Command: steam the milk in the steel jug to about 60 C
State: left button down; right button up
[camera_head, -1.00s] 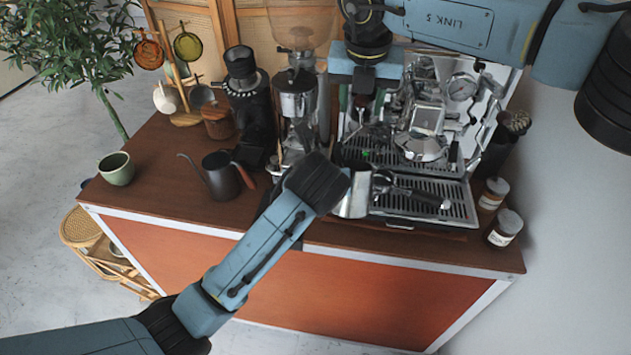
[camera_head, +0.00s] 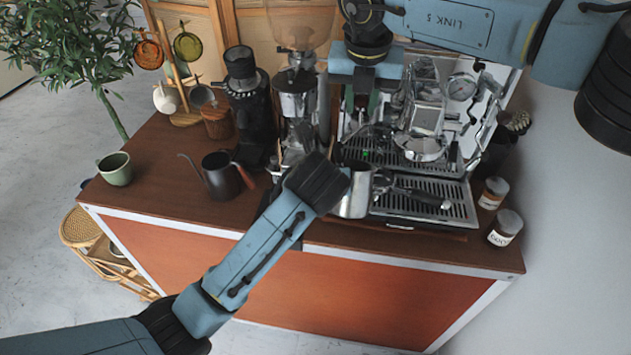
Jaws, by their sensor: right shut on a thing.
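The steel jug (camera_head: 355,192) is upright at the front left of the espresso machine (camera_head: 424,150), by its drip tray. My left gripper (camera_head: 340,187) is at the jug's left side. Its fingers are hidden behind my wrist, so its grip on the jug cannot be seen. My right gripper (camera_head: 364,92) points down at the machine's upper left and is shut on what seems to be the steam knob, mostly hidden by the gripper. The milk inside the jug and the steam wand's tip cannot be made out.
A portafilter (camera_head: 420,197) with a black handle lies over the drip tray. A grinder (camera_head: 297,105) and a dark kettle (camera_head: 221,177) stand to the left. A green cup (camera_head: 116,169) is at the far left. Two labelled jars (camera_head: 505,227) stand at the right edge.

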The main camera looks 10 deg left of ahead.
jog(key=shift+r, duration=0.15)
jog(key=shift+w+r, duration=0.3)
jog(key=shift+r, duration=0.6)
jog(key=shift+w+r, duration=0.25)
jog(key=shift+r, duration=0.6)
jog(key=shift+s+f, duration=0.2)
jog(key=shift+f, duration=0.15)
dwell(1.8)
jog(key=shift+r, duration=0.15)
dwell(3.8)
